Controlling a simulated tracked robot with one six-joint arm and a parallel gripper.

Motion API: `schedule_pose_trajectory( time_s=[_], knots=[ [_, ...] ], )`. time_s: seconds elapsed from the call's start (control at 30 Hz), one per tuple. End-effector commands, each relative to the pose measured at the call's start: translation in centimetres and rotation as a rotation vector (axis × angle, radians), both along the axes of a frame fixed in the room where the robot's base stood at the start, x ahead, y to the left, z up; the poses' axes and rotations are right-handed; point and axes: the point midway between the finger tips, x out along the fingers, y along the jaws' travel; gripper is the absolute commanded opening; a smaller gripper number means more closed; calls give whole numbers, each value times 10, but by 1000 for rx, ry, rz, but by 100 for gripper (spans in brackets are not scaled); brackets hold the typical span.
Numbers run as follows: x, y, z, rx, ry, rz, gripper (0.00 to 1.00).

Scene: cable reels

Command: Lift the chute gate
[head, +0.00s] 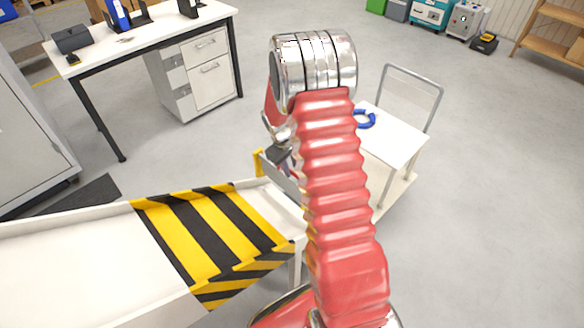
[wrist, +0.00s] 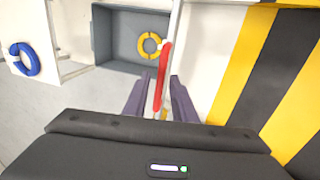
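The chute (head: 90,255) is a white trough with a yellow-and-black striped section near its lower end. A grey plate, which looks like the chute gate (head: 285,180), stands across that end, partly hidden behind my red arm. In the wrist view a red bar (wrist: 159,80), apparently the gate's handle, runs between the two purple fingers of my gripper (wrist: 160,82). The fingers are apart, with a gap on both sides of the bar. I cannot tell whether the bar lies at fingertip depth. In the head view my gripper is mostly hidden behind the arm.
A grey bin (wrist: 117,30) holding a yellow ring (wrist: 150,45) is beyond the fingers. A white cart (head: 395,140) carries a blue ring (head: 367,119). A yellow post (head: 258,163) stands at the chute end.

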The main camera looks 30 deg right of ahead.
Motion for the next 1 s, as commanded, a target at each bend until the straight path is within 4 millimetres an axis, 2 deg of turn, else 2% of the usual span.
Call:
schedule_pose_trajectory(
  time_s=[0.3, 0.47, 0.67, 1.0],
  knots=[
    [-1, 0, -1, 2, 2, -1, 29],
    [-1, 1, 5, 1, 2, -1, 29],
    [-2, 6, 27, 1, 1, -1, 29],
    [-4, 15, 82, 1, 0, -3, 29]
  ],
)
